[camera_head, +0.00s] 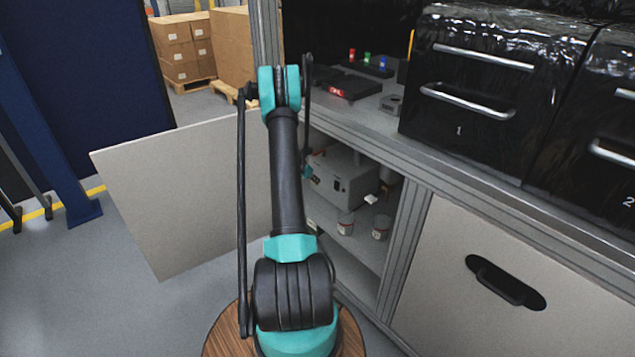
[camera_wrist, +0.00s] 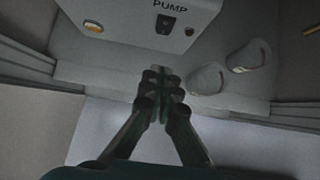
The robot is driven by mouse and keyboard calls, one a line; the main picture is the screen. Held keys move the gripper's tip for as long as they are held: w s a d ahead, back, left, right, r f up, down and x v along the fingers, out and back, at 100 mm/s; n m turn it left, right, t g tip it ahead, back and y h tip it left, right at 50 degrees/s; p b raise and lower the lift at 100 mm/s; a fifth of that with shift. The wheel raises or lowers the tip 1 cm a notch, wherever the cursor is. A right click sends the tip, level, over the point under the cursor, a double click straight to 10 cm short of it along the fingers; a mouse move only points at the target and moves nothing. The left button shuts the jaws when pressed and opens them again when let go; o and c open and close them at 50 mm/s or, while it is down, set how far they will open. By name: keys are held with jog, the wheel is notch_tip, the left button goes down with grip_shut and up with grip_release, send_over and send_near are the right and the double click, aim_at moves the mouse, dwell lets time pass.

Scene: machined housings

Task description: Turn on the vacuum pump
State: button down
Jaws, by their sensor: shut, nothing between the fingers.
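The vacuum pump (camera_head: 340,180) is a pale grey box inside the open lower cabinet, partly hidden behind my arm in the head view. In the wrist view the pump (camera_wrist: 135,12) is at the top, labelled PUMP. Its front shows a black rocker switch (camera_wrist: 165,24), a round amber-centred part (camera_wrist: 92,27) and a small dark round part (camera_wrist: 189,31). I cannot tell the switch's position. My gripper (camera_wrist: 160,73) is shut and empty, its tips pointing toward the pump front, below the switch in the picture and apparently apart from it. My gripper is mostly hidden in the head view.
Two cans (camera_head: 345,223) (camera_head: 380,228) stand on the shelf right of my gripper, near the pump. The open cabinet door (camera_head: 190,190) stands at left. A frame post (camera_head: 400,240) bounds the opening at right. The counter (camera_head: 380,120) lies above.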

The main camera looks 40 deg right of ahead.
aim_at(336, 186)
jog(key=shift+a+f+h, duration=0.25)
jog(key=shift+a+f, duration=0.05)
jog(key=shift+f, duration=0.2)
jog(key=shift+a+f+h, duration=0.25)
jog(key=shift+a+f, duration=0.05)
jog(key=shift+f, duration=0.2)
jog(key=d+r+x, duration=0.1)
jog(key=d+x, duration=0.1)
jog(key=x, duration=1.1)
jog(key=shift+r, duration=0.4)
jog(key=shift+w, duration=0.1)
